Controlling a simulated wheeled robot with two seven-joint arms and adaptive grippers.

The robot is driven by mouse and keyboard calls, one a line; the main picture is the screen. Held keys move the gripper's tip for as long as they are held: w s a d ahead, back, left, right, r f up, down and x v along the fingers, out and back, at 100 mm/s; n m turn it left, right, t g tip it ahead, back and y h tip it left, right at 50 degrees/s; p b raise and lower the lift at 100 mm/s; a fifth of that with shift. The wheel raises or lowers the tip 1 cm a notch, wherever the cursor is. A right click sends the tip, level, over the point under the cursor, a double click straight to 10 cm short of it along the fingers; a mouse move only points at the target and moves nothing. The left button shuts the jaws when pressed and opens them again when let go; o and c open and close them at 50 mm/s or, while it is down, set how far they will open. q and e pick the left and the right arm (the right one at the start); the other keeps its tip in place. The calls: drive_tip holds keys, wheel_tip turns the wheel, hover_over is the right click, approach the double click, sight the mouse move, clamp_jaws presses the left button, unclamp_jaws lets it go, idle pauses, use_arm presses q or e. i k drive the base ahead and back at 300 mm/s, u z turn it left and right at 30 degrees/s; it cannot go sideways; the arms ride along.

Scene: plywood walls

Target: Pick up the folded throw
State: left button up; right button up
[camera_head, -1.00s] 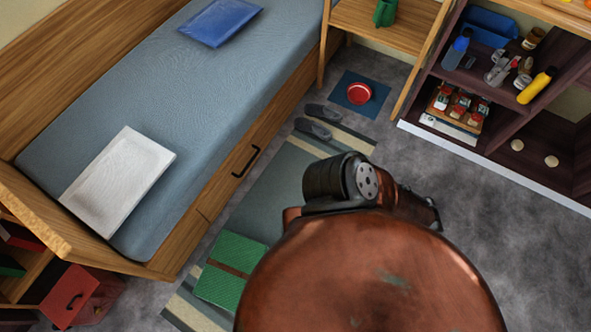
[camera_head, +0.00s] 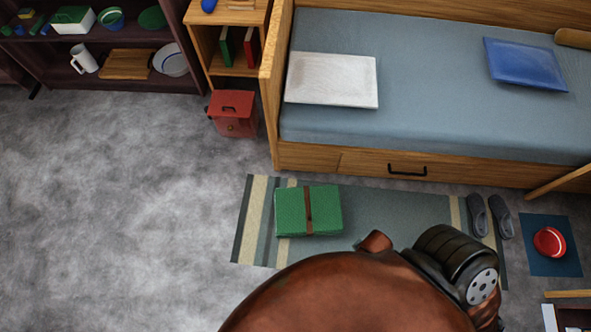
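The folded throw is likely the green folded bundle (camera_head: 291,212) with a brown strap across its middle. It lies flat on the striped rug (camera_head: 400,207) on the floor, in front of the bed. My own body fills the bottom middle of the view, just below the rug and close to the bundle. Neither of my grippers shows in the view. Nothing covers the bundle.
The bed (camera_head: 430,80) with a white pillow (camera_head: 332,80) and a blue pillow (camera_head: 525,64) stands behind the rug. A red bin (camera_head: 233,114) is left of it. Grey floor (camera_head: 110,210) at left is clear.

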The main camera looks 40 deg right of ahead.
sight(305, 212)
drive_tip(key=u, duration=0.3)
drive_tip(key=k, duration=1.55)
drive_tip(key=z, duration=0.4)
drive_tip(key=i, duration=1.65)
drive_tip(key=z, duration=0.25)
